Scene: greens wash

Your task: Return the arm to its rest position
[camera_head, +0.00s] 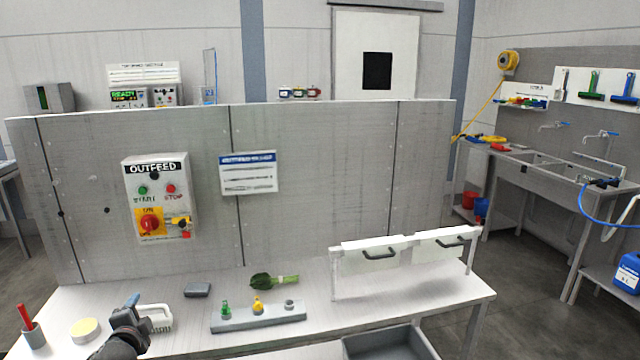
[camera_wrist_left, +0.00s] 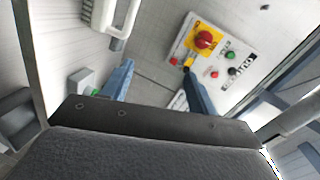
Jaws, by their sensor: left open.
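My left gripper (camera_head: 132,300) is at the lower left in the head view, above the table's near left part. In the left wrist view its two blue fingers (camera_wrist_left: 158,84) are spread apart with nothing between them. The wrist view looks toward the outfeed control box (camera_wrist_left: 208,48), which also shows on the grey panel in the head view (camera_head: 158,196). A white-handled brush (camera_head: 158,318) lies beside the gripper and also shows in the wrist view (camera_wrist_left: 122,18). My right gripper is not in view.
A grey bin (camera_head: 430,348) stands in front. The panel (camera_head: 330,170) rises behind.

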